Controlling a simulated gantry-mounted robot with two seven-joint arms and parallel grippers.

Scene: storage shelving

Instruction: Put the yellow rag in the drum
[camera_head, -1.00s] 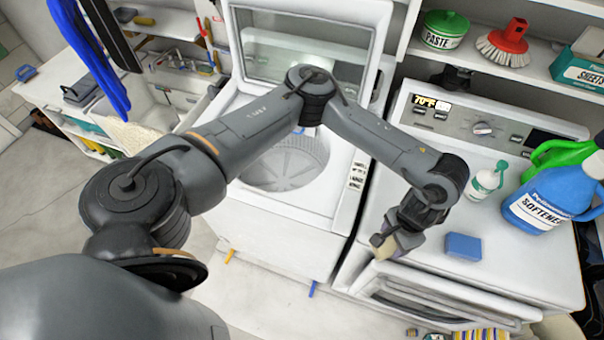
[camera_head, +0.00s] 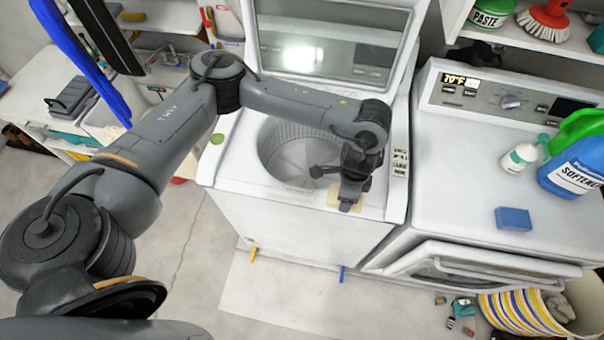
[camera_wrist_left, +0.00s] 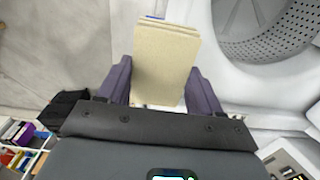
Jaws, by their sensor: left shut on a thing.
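The yellow rag (camera_head: 345,199) is a pale yellow folded pad. It also shows in the left wrist view (camera_wrist_left: 165,65), upright between the two purple fingers. My left gripper (camera_head: 348,200) is shut on it and holds it over the front top rim of the open washer (camera_head: 290,222). The drum (camera_head: 290,165) is a round perforated metal basin behind and to the left of the rag. In the left wrist view the drum (camera_wrist_left: 268,35) is at the upper right, apart from the rag. My right gripper is not in view.
The washer's lid (camera_head: 320,50) stands open at the back. A dryer (camera_head: 465,175) to the right bears a blue sponge (camera_head: 514,219), a white bottle (camera_head: 520,157) and a blue softener jug (camera_head: 580,165). A striped basket (camera_head: 515,312) stands on the floor.

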